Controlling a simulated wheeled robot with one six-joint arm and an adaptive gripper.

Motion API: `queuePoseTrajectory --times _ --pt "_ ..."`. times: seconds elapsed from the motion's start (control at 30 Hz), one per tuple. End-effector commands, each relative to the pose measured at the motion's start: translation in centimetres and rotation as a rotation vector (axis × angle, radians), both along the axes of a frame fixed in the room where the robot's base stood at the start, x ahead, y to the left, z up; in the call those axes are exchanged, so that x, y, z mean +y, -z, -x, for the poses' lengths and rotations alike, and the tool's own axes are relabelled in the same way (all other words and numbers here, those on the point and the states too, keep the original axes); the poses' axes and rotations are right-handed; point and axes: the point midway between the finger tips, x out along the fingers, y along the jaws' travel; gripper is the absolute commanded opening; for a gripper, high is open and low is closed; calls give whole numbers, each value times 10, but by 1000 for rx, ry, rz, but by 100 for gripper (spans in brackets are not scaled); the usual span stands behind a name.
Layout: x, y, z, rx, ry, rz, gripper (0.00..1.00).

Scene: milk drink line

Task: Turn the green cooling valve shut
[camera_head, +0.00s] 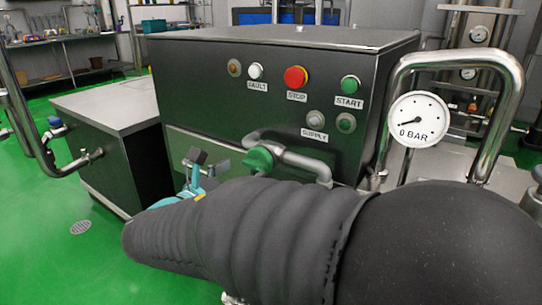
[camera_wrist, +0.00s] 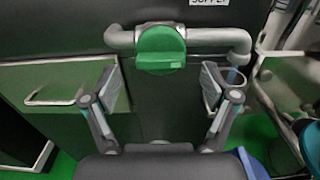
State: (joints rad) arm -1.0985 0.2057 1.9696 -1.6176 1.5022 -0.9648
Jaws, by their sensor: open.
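The green cooling valve (camera_head: 260,158) sits on a grey pipe (camera_head: 300,160) low on the front of the dark machine cabinet. In the wrist view its round green knob (camera_wrist: 160,48) is near the top middle, with a raised grip that looks roughly level, along the pipe. My gripper (camera_head: 207,163) is to the left of the valve in the head view. In the wrist view my gripper (camera_wrist: 161,88) is open and empty, one finger on each side below the knob. The fingers look apart from the knob. My dark arm covers the lower part of the head view.
Above the valve are a red STOP button (camera_head: 296,77), a green START button (camera_head: 350,85), a white FAULT lamp (camera_head: 255,71) and a SUPPLY lamp (camera_head: 315,117). A 0 BAR gauge (camera_head: 418,119) and a bent steel pipe (camera_head: 507,75) stand at the right.

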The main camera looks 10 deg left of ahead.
Motion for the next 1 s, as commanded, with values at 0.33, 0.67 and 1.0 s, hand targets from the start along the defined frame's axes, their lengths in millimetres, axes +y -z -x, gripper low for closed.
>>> queuePoseTrajectory --times 0.33,0.67,1.0 --pt "-18 0 -40 -1 4 0 85" --pt "-19 0 -44 0 3 0 85" --pt "-20 0 -44 0 4 0 32"
